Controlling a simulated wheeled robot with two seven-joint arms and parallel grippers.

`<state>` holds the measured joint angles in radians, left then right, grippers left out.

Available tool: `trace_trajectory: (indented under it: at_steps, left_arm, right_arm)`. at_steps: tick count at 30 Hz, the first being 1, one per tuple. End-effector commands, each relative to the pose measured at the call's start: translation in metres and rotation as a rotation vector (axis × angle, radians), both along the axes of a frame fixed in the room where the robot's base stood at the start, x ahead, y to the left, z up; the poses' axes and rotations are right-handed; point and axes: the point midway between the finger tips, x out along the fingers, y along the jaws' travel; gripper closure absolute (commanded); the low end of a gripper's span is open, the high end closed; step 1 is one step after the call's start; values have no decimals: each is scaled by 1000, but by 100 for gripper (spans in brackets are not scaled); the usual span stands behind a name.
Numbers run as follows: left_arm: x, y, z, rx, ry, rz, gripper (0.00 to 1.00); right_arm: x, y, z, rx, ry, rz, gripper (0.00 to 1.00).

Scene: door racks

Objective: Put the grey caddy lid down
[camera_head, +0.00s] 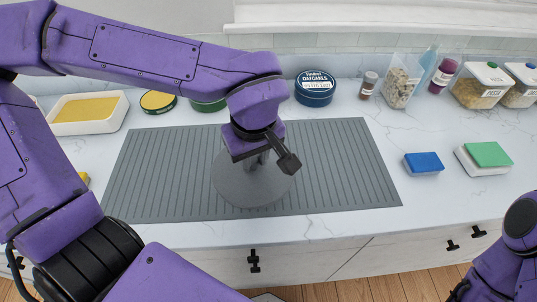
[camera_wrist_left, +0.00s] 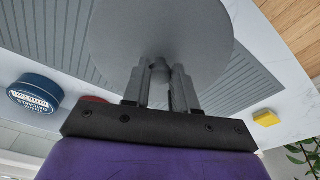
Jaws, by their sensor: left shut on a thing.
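The grey caddy lid (camera_head: 232,190) is a round flat disc over the ribbed grey mat (camera_head: 340,165) in the head view. My left gripper (camera_head: 262,160) is above it, shut on the knob at its middle. In the left wrist view the lid (camera_wrist_left: 160,30) fills the top centre, and the fingers of my left gripper (camera_wrist_left: 160,85) close on its knob from both sides. I cannot tell whether the lid touches the mat or is just above it. My right arm shows at the lower right edge of the head view, but its gripper is out of sight.
Behind the mat stand a blue oatcakes tin (camera_head: 315,90), a green tin (camera_head: 208,104) and a yellow-topped tin (camera_head: 158,101). A white tray (camera_head: 62,128) is at the left. Blue (camera_head: 423,163) and green (camera_head: 487,156) sponges lie at the right. The mat's right part is clear.

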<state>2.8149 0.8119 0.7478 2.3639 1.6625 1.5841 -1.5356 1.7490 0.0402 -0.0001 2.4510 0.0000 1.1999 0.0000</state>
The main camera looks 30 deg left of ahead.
Motion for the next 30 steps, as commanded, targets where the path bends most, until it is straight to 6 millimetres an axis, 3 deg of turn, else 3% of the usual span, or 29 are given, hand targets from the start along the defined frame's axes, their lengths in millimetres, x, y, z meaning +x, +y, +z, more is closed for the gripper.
trace_trajectory:
  at_steps: [3,9,13,18,27,28,30]
  left_arm:
    - [36,0,-24,5,15,2,100]
    - [69,-1,-59,3,14,1,100]
    - [80,-2,-73,3,14,-1,100]
    - [79,-2,-99,2,13,-2,100]
    - [79,-2,-101,0,12,0,100]
    - [79,-2,-101,0,11,0,67]
    - [78,-2,-101,0,11,0,48]
  right_arm:
    - [0,0,5,0,0,0,57]
    - [1,0,7,0,-2,0,57]
    - [1,0,8,0,-2,0,57]
    - [1,0,6,0,-2,1,57]
    - [1,0,6,0,-2,1,57]
    - [1,0,6,0,-2,1,57]
    - [1,0,6,0,-2,1,57]
